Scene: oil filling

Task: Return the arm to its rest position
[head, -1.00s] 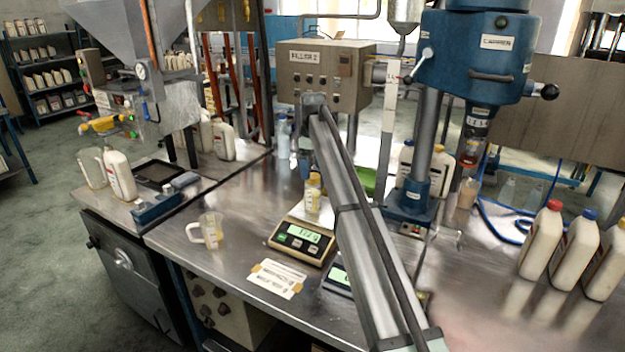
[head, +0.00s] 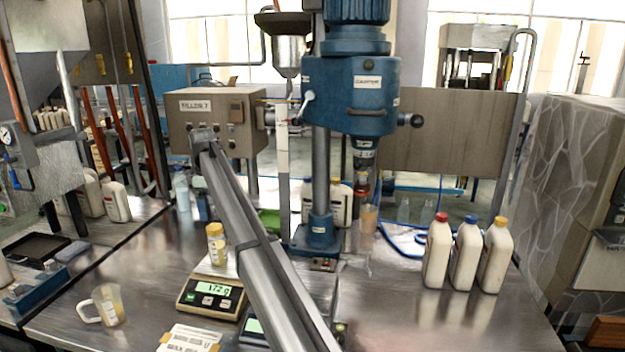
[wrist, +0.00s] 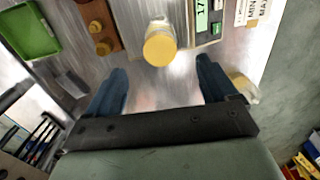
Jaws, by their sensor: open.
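My gripper (wrist: 161,66) shows in the wrist view with its two dark blue fingers spread apart and nothing between them. A small jar with a yellow cap (wrist: 159,48) lies just beyond the fingertips in that view, clear of both fingers. In the head view the jar (head: 216,243) stands upright at the back of a digital scale (head: 208,298), whose green display reads about 172 g. My gripper's fingers cannot be made out in the head view.
A measuring jug (head: 104,305) stands at the left. Three white bottles with red, blue and yellow caps (head: 466,255) stand at the right. A green tray (wrist: 28,30) shows in the wrist view. Bench around the bottles is clear.

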